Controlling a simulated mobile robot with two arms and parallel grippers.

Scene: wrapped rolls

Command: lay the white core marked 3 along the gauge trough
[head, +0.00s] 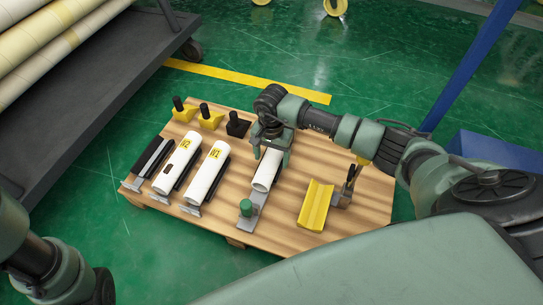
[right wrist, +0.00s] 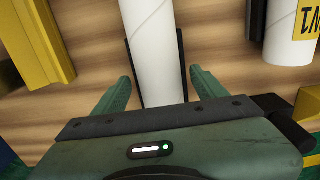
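A white core (head: 266,170) lies in a grey holder under my right gripper (head: 272,148) in the head view. No number shows on its visible part. In the right wrist view the same core (right wrist: 152,45) runs between the spread fingers of my right gripper (right wrist: 159,78), with a gap on both sides. The yellow gauge trough (head: 315,207) stands empty to the right of this core on the board; a yellow piece (right wrist: 42,40) shows at left in the right wrist view. My left arm shows at the lower left of the head view, its gripper out of sight.
White cores marked #2 (head: 176,163) and #1 (head: 206,173) lie in holders on the wooden board (head: 270,225). An empty dark holder (head: 151,158) is at far left. Yellow and black knobbed pieces (head: 210,116) stand behind. A rack with large rolls (head: 45,40) is at upper left.

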